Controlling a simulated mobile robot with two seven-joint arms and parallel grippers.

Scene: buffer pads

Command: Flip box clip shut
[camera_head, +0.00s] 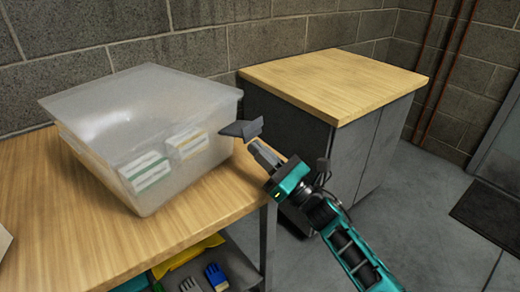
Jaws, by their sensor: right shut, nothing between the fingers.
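A translucent plastic box (110,120) stands on the wooden bench at the left. A dark grey clip (240,130) sticks out from the box's right side, away from the wall, so it looks open. My right gripper (256,149) reaches in from the lower right. Its fingers are shut and empty, just below and to the right of the clip. I cannot tell whether the fingertips touch the clip. My left gripper is not in view.
The wooden bench (60,220) ends just under my right gripper. Small cartons (150,170) show through the box wall. A grey cabinet with a wooden top (335,80) stands behind to the right.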

